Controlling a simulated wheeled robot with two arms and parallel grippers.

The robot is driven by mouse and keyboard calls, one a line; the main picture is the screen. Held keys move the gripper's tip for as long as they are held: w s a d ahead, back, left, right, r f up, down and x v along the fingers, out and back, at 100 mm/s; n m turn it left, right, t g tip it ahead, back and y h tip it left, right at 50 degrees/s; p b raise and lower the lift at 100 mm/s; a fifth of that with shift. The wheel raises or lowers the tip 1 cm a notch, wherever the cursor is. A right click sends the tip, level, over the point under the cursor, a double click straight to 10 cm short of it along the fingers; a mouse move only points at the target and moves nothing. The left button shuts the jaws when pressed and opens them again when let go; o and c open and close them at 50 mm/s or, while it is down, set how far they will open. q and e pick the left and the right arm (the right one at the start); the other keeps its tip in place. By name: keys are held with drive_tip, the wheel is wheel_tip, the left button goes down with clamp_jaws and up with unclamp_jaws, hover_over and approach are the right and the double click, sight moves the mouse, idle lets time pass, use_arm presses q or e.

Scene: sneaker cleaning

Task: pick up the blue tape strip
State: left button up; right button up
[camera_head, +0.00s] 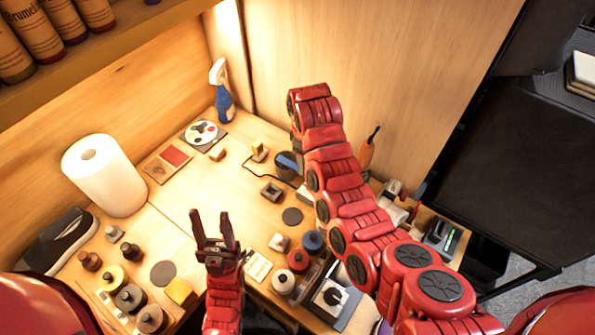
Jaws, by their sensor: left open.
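A small blue piece (287,160) shows on a dark round object in the middle of the table, just left of my right arm. It may be the blue tape strip, but it is too small to tell. A dark blue round piece (313,242) sits lower, among the small jars. My left gripper (212,218) is open and empty, fingers pointing away from me, over the table's near middle. It is apart from both blue things, to their left. My right arm crosses the right side of the table; its gripper is not visible.
A paper towel roll (108,178) stands at the left, with a dark shoe (58,243) below it. A blue spray bottle (222,95) stands at the back. Small jars (130,298) and a yellow block (180,291) crowd the near left. The table's middle (215,185) is mostly clear.

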sight(294, 168)
drive_tip(key=shift+w+f, duration=0.1)
drive_tip(key=shift+f, duration=0.25)
drive_tip(key=f, duration=0.1)
drive_tip(key=f+p, duration=0.2)
drive_tip(key=shift+w+a+f, duration=0.15)
drive_tip(key=shift+w+f, duration=0.1)
drive_tip(key=shift+f, duration=0.1)
drive_tip(key=shift+f+p, duration=0.3)
drive_tip(key=shift+f, duration=0.35)
drive_tip(key=shift+c, duration=0.3)
clamp_jaws()
